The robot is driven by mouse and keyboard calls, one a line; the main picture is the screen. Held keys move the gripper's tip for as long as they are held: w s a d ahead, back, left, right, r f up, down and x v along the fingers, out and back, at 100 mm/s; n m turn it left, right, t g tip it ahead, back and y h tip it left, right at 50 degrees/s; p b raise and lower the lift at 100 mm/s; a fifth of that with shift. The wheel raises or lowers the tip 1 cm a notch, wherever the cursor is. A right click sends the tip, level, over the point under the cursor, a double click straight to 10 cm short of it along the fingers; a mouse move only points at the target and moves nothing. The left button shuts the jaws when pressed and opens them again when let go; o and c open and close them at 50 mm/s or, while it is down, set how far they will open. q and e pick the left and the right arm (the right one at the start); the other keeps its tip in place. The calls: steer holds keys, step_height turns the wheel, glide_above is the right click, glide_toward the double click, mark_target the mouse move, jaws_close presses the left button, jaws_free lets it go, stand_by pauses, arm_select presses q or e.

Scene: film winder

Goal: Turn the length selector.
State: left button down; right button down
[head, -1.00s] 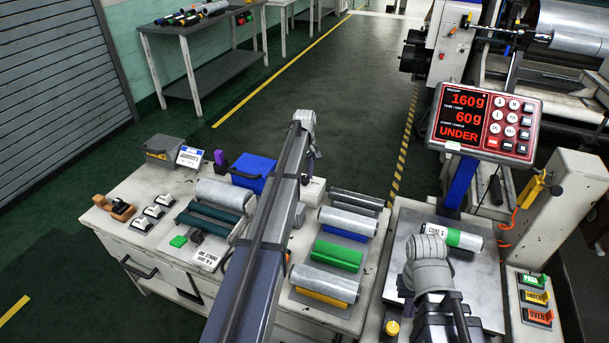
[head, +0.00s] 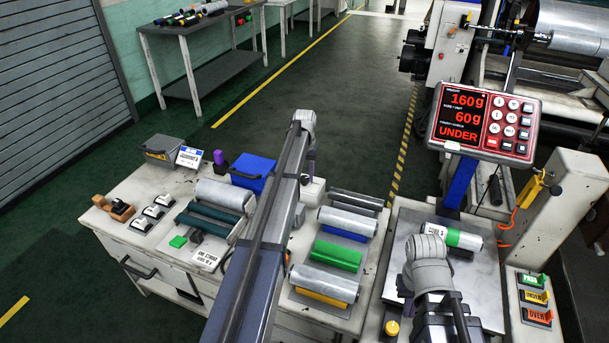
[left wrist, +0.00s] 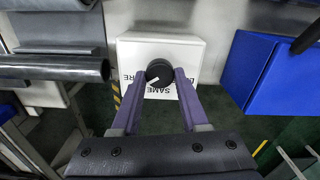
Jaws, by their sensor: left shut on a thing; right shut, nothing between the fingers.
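The length selector is a black round knob (left wrist: 159,72) with a white pointer line, on the face of a white box (left wrist: 190,58). The box carries black lettering, partly hidden, with "SAME" legible. In the left wrist view, the purple fingers of my left gripper (left wrist: 160,80) are shut on the knob from both sides. The pointer slants toward the lower left. In the head view, my left arm hides the knob, and the white box (head: 313,190) shows just right of the arm. My right gripper (head: 428,270) is over the scale plate at right, with its fingertips hidden.
Film rolls (head: 348,222) lie on the bench right of my left arm, and a blue box (head: 253,172) stands left of it. A red display (head: 484,122) reads 160g, 60g and UNDER. A green-banded roll (head: 462,238) lies on the scale plate (head: 485,285).

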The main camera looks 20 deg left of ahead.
mark_target(305, 177)
arm_select(q)
steer(key=shift+m, duration=0.6)
steer(key=shift+c, duration=2.1)
jaws_free()
steer(key=shift+r, duration=0.1)
step_height(305, 177, up, 8)
steer(key=p, duration=0.8)
steer(key=shift+f, duration=0.2)
